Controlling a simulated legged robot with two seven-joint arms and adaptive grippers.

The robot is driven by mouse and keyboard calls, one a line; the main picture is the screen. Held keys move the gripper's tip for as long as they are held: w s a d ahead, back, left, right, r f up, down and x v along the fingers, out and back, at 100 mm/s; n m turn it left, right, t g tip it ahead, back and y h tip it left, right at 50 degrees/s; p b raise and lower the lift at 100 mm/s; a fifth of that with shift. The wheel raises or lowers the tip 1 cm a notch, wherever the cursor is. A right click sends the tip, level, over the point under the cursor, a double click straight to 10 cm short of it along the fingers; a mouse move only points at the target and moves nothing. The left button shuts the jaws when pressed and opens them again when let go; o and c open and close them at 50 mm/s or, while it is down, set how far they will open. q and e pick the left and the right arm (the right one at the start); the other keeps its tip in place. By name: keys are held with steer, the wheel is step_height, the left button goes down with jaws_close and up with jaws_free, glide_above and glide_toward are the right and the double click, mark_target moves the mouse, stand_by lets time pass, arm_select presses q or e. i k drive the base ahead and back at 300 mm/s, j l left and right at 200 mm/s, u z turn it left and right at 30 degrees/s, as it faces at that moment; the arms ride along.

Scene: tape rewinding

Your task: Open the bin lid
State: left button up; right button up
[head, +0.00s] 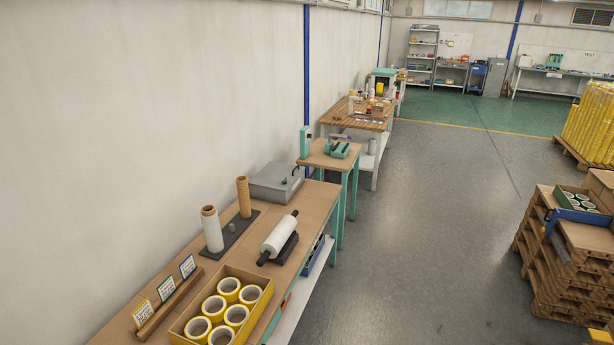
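A grey box with a flat lid (276,181) stands at the far end of the near workbench, close to the wall. Its lid looks closed, and a small dark detail shows on its front side. It is the only thing in view that looks like a lidded bin. The inside of the box is hidden. Neither of my grippers is in view.
The near workbench (176,291) holds a yellow box of tape rolls (221,308), a white roll on a black stand (279,236), two upright rolls on a dark plate and several small cards. Pallets (565,262) stand at right. The floor between is clear.

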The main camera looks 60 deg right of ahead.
mark_target(271, 177)
steer(key=z, duration=1.9)
steer(key=i+l, duration=0.35)
steer(key=i+l+z, duration=0.1)
steer(key=i+l, duration=0.2)
steer(key=i, duration=0.25)
steer(key=i+l, duration=0.35)
steer(key=i, duration=0.15)
steer(key=i+l+z, duration=0.1)
steer(key=i+l, duration=0.2)
steer(key=i, duration=0.15)
